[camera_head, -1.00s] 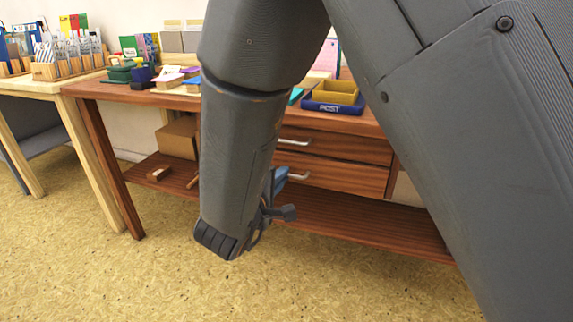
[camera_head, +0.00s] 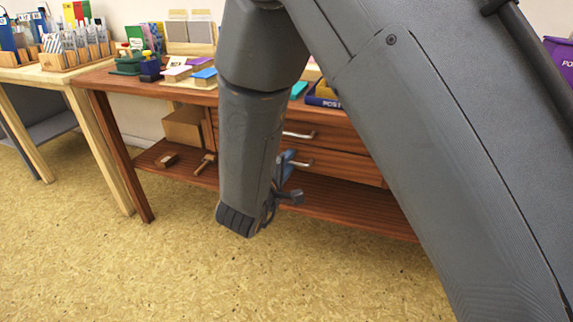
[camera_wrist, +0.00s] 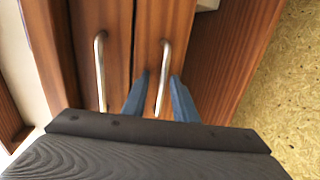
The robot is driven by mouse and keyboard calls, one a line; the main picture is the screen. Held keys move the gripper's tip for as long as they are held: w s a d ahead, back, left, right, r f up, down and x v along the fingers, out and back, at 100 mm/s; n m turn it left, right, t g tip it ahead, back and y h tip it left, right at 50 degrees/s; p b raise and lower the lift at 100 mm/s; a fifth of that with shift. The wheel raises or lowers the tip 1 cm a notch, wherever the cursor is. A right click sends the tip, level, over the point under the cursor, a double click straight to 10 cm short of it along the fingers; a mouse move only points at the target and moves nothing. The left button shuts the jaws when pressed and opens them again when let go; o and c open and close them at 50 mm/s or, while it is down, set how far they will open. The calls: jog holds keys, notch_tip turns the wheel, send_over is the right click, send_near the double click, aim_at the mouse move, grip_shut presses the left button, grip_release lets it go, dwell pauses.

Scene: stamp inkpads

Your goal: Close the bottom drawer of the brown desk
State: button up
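The brown desk (camera_head: 108,82) has two stacked drawers. The bottom drawer (camera_head: 335,165) is below the top drawer (camera_head: 335,139), each with a silver bar handle. In the wrist view, turned on its side, the bottom drawer (camera_wrist: 154,28) is the right one, and its handle (camera_wrist: 163,70) shows between my blue fingertips. My gripper (camera_wrist: 158,88) is open, with one finger on each side of that handle; I cannot tell if they touch. In the head view my arm hides most of my gripper (camera_head: 287,168). Both drawer fronts look nearly flush; any small gap is unclear.
A lower shelf (camera_head: 340,203) under the drawers holds a cardboard box (camera_head: 184,128) and small wooden items. Stamps and inkpads stand on the desktop. A pale wooden table (camera_head: 60,78) is at left. The floor (camera_head: 130,270) in front is clear.

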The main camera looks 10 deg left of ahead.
jog(key=shift+s, duration=0.15)
jog(key=p+v, duration=0.2)
jog(key=v, duration=0.5)
jog(key=shift+s+p, duration=0.3)
jog(key=shift+p, duration=0.05)
